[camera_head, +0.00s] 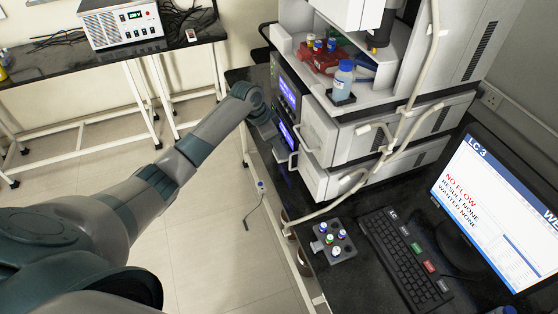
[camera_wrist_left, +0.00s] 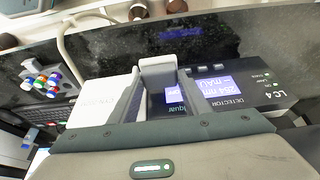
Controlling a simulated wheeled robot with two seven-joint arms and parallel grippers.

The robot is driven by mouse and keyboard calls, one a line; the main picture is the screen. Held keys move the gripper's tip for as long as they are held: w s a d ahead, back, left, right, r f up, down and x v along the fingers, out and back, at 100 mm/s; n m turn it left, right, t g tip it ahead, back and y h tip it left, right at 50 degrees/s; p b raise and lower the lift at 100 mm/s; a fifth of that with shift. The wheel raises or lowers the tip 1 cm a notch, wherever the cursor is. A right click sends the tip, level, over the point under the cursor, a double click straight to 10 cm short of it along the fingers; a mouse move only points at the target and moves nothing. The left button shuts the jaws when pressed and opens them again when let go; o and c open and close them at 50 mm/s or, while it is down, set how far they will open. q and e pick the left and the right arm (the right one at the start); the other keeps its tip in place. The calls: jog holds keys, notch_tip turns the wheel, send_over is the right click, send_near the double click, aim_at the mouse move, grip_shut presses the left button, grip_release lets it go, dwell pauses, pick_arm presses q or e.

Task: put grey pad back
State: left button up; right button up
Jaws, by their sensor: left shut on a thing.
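My left gripper (camera_wrist_left: 158,85) reaches the front of the instrument stack in the head view, by the detector panel with blue screens (camera_head: 288,95). In the left wrist view its two grey fingers are closed on a small light grey piece, the grey pad (camera_wrist_left: 158,66), between their tips. The detector panel (camera_wrist_left: 222,90) with its lit screen lies right beside it, and a white module front (camera_wrist_left: 100,103) is on the other side. I cannot tell whether the pad touches the panel. In the head view the fingertips and pad are hard to make out. My right gripper is not in view.
A white front handle (camera_head: 285,160) and drawer fronts (camera_head: 320,135) are close to the left gripper. A vial rack (camera_head: 334,243), keyboard (camera_head: 405,262) and monitor (camera_head: 490,200) occupy the black bench. Tubing (camera_head: 405,125) hangs across the stack.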

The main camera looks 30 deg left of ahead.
aim_at(279, 157)
pick_arm(q)
notch_tip(279, 157, down, 4)
jog(key=shift+f+p, duration=0.1)
jog(key=shift+p, duration=0.3)
jog(key=shift+f, duration=0.3)
jog(key=shift+f, duration=0.55)
jog(key=shift+f+p, duration=0.55)
jog(key=shift+f, duration=1.05)
